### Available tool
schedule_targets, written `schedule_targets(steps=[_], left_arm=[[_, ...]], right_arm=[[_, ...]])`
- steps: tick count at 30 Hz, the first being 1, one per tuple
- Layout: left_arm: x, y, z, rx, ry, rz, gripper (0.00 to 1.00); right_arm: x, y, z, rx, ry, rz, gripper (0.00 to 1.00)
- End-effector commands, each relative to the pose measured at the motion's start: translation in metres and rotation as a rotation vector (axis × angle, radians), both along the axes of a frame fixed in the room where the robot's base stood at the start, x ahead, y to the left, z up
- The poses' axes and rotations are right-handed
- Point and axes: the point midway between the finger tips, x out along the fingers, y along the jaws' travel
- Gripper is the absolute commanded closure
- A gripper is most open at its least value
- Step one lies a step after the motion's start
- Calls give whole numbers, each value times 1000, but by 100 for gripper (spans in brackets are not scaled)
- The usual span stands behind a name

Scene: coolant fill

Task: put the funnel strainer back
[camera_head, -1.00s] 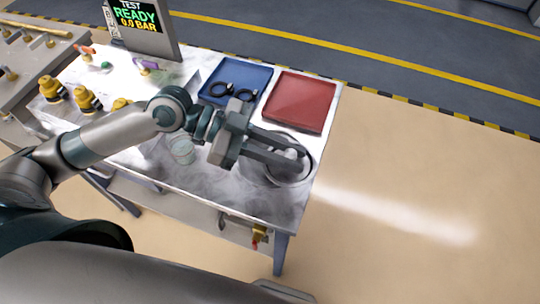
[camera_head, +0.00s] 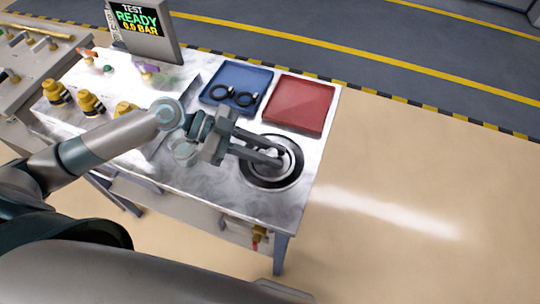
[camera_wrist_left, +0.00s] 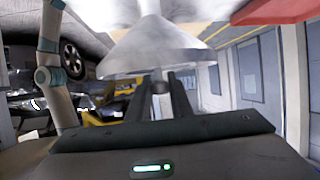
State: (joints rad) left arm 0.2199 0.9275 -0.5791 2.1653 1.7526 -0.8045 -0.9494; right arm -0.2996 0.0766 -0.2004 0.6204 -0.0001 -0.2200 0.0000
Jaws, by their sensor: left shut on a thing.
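My left gripper (camera_head: 281,157) is over the right front part of the table, shut on the small knob of the funnel strainer. In the left wrist view the strainer (camera_wrist_left: 160,50) is a pale metal cone with a wide flat rim, and its knob sits between my fingertips (camera_wrist_left: 160,84). In the head view the strainer lies within the outline of a round black-rimmed funnel (camera_head: 250,182), with my fingers covering part of it. I cannot tell whether the strainer touches the funnel. My right gripper is not in view.
A blue tray (camera_head: 258,80) with two black rings and an empty red tray (camera_head: 300,104) lie behind the funnel. A clear jar (camera_head: 183,153) stands left of my gripper. A display (camera_head: 140,28) and several yellow-and-black fittings (camera_head: 90,104) are at the left.

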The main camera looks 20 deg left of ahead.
Motion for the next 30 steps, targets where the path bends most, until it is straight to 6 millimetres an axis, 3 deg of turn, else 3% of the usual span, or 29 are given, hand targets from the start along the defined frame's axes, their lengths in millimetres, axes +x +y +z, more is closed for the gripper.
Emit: schedule_targets(steps=[6, 19, 20, 22, 30], left_arm=[[0, 0, -21, 1, 2, 1, 100], [0, 0, -26, 1, 0, 0, 100], [0, 0, -25, 1, 0, 0, 76], [0, 0, -25, 1, 0, 0, 62], [0, 0, -24, 1, 0, 0, 62]], right_arm=[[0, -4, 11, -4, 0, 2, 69], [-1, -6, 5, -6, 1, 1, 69], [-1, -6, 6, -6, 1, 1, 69], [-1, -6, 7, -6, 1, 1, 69], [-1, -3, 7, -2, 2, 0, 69]])
